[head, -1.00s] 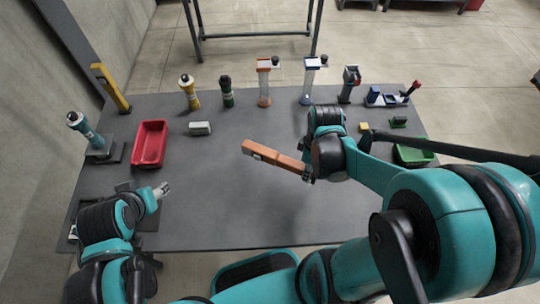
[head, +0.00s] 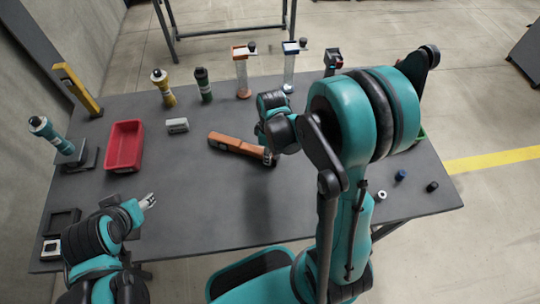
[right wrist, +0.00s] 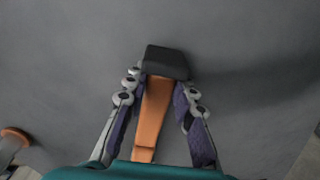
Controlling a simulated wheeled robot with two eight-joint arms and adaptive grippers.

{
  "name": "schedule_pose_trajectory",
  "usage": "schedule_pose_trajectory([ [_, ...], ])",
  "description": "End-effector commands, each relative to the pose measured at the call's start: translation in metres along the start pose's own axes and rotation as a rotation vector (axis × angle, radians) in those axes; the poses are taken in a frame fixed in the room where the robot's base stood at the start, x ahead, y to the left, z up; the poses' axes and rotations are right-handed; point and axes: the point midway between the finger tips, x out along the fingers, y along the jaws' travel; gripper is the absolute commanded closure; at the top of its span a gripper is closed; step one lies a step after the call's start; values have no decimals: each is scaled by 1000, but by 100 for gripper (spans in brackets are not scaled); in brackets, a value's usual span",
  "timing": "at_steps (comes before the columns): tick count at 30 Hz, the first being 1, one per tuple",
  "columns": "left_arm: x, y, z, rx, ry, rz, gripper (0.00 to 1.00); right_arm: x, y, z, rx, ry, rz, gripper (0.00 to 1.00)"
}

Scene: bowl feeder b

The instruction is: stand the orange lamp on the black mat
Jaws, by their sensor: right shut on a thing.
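The orange lamp (head: 238,146) lies nearly level in my right gripper (head: 268,153), which is shut on its dark end. A shadow below suggests that it is held above the table. In the right wrist view the orange body (right wrist: 153,112) and black end (right wrist: 167,62) lie between the fingers of my right gripper (right wrist: 160,92). My left gripper (head: 148,200) is over the left front of the table, apart from the lamp; its opening is too small to judge. A dark square piece (head: 62,222) lies at the left front; I cannot tell whether it is the black mat.
A red bin (head: 124,146) and a small grey block (head: 177,125) stand left of the lamp. A yellow bottle-like item (head: 163,88), a dark green one (head: 203,85) and clear columns stand along the back. Small cylinders (head: 400,175) lie at right. The table's front middle is clear.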

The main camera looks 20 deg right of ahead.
Motion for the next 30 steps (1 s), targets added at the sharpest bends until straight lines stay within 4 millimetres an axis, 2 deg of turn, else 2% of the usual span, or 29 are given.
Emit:
schedule_pose_trajectory([
  [9,3,0,2,0,0,0,49,3,0,0,0,0,0,100],
  [10,2,0,1,0,0,0,49,2,0,0,0,0,0,67],
  [12,1,0,1,0,0,0,49,2,0,0,0,0,0,54],
  [23,-2,0,-2,0,0,0,49,-3,0,0,0,0,0,54],
  [26,-7,0,-5,0,0,0,49,-16,0,0,0,0,0,54],
  [30,-18,0,-13,0,0,0,49,-48,-1,1,0,0,0,54],
])
